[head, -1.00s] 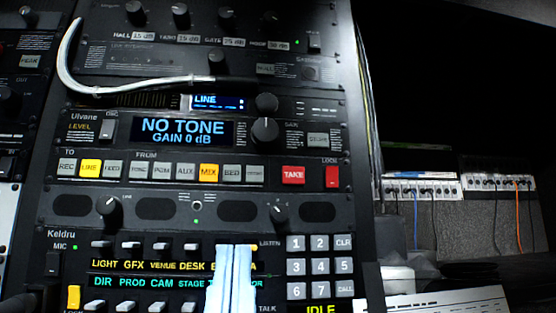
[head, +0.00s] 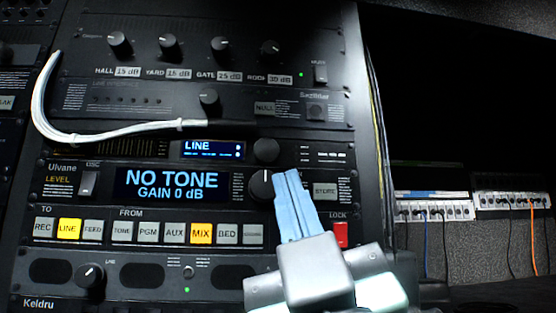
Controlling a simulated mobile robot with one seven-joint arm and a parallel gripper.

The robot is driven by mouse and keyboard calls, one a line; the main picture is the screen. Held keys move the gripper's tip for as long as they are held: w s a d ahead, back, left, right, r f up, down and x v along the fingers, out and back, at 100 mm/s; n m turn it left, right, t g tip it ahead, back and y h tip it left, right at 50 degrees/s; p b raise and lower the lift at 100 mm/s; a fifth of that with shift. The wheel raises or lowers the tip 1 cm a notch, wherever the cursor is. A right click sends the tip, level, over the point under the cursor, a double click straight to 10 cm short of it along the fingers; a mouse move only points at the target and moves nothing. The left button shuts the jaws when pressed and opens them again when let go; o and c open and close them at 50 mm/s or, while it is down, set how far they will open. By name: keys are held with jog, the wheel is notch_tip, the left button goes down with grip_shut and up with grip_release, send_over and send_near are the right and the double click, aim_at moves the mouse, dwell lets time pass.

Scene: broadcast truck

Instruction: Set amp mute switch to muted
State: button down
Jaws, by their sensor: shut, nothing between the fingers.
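The amp is the top rack unit, with several gain knobs in a row. Which way the rocker is tipped is too small to tell. My gripper (head: 285,174) points up the rack with its light-blue fingers shut and empty. Its tips appear below and left of the switch, over the unit showing NO TONE, beside a large knob. I cannot tell whether they touch the panel.
A white cable (head: 110,133) loops across the left of the rack and plugs in below the amp. A NO TONE display (head: 172,184) and several lit buttons lie lower.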

jog(key=w+d+r+n+g+y+p, duration=0.1)
jog(key=d+r+n+p, duration=0.3)
jog(key=r, duration=0.7)
jog(key=w+d+r+n+g+y+p, duration=0.1)
jog(key=d+r+n+p, duration=0.3)
jog(key=r+p, duration=0.3)
notch_tip(320, 180, up, 4)
jog(key=shift+w+d+r+n, duration=0.1)
jog(key=shift+w+d+n, duration=0.2)
jog(key=shift+d, duration=0.05)
